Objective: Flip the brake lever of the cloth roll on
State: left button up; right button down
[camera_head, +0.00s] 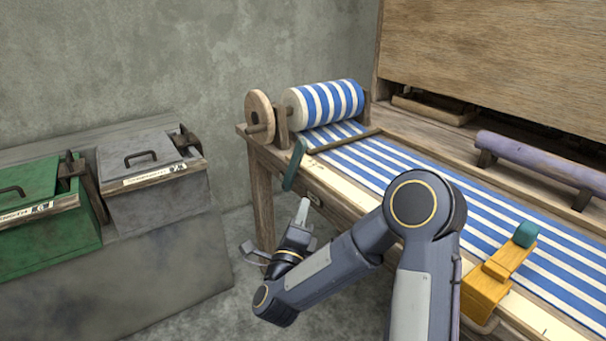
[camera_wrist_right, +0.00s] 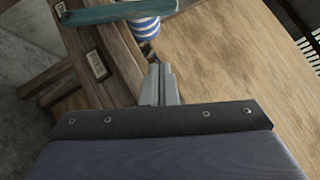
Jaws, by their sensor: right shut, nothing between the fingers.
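The cloth roll (camera_head: 325,102), wound with blue and white striped cloth, sits at the loom's far left end. A teal lever (camera_head: 294,166) hangs tilted at the front edge of the loom below the roll; I take it for the brake lever. My right gripper (camera_head: 304,206) is shut and empty, just below the lever and apart from it in the head view. In the right wrist view, the teal lever (camera_wrist_right: 118,12) crosses the top, beyond the shut fingertips (camera_wrist_right: 160,72). Part of the striped roll (camera_wrist_right: 143,26) shows behind it. My left gripper is not in view.
A wooden wheel (camera_head: 260,115) stands at the roll's end. Striped cloth (camera_head: 400,170) runs along the loom. A yellow block with a teal knob (camera_head: 525,235) is at the front right.

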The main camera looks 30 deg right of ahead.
aim_at(302, 152)
jog(key=shift+r, duration=0.1)
jog(key=w+a+x, duration=0.1)
jog(key=a+x, duration=0.1)
jog(key=x, duration=1)
jog(key=shift+w+d+r+p, duration=0.2)
jog(key=shift+w+r+p, duration=0.2)
jog(key=shift+w+r, duration=0.2)
jog(key=shift+w, duration=0.1)
jog(key=shift+w+r+n+y+p, duration=0.55)
jog(key=shift+r+p, duration=0.15)
jog(key=shift+p, duration=0.15)
jog(key=w+r+n+g+y+p, duration=0.3)
jog(key=w+n+p, duration=0.2)
jog(key=w+p, duration=0.4)
jog(key=a+p, duration=0.1)
jog(key=p, duration=0.4)
jog(key=shift+w+g, duration=0.3)
